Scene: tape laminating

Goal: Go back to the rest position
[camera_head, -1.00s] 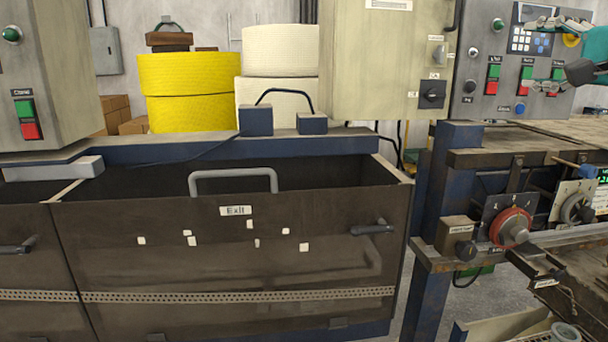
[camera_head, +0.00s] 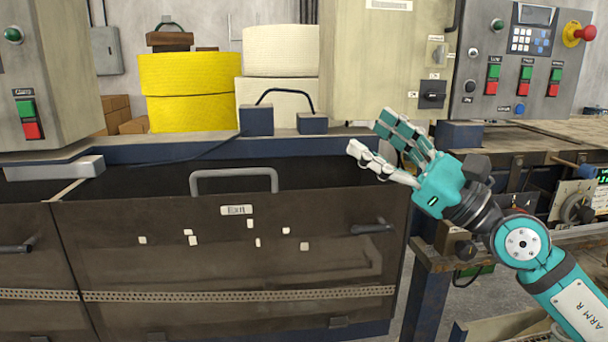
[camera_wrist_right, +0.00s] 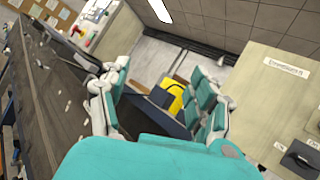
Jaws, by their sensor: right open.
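My right gripper (camera_head: 384,150) is in the head view, right of the middle, with its arm coming in from the lower right. Its teal and white fingers are spread apart and empty, pointing to the upper left. It appears in front of the right end of the machine's blue beam, near the beige cabinet. In the right wrist view the gripper (camera_wrist_right: 160,95) also shows open, with nothing between its fingers. My left gripper is not in the head view.
A control panel (camera_head: 515,60) with green and red buttons and a red emergency knob (camera_head: 585,33) stands at the upper right. Yellow rolls (camera_head: 190,90) and white rolls (camera_head: 280,80) stand behind.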

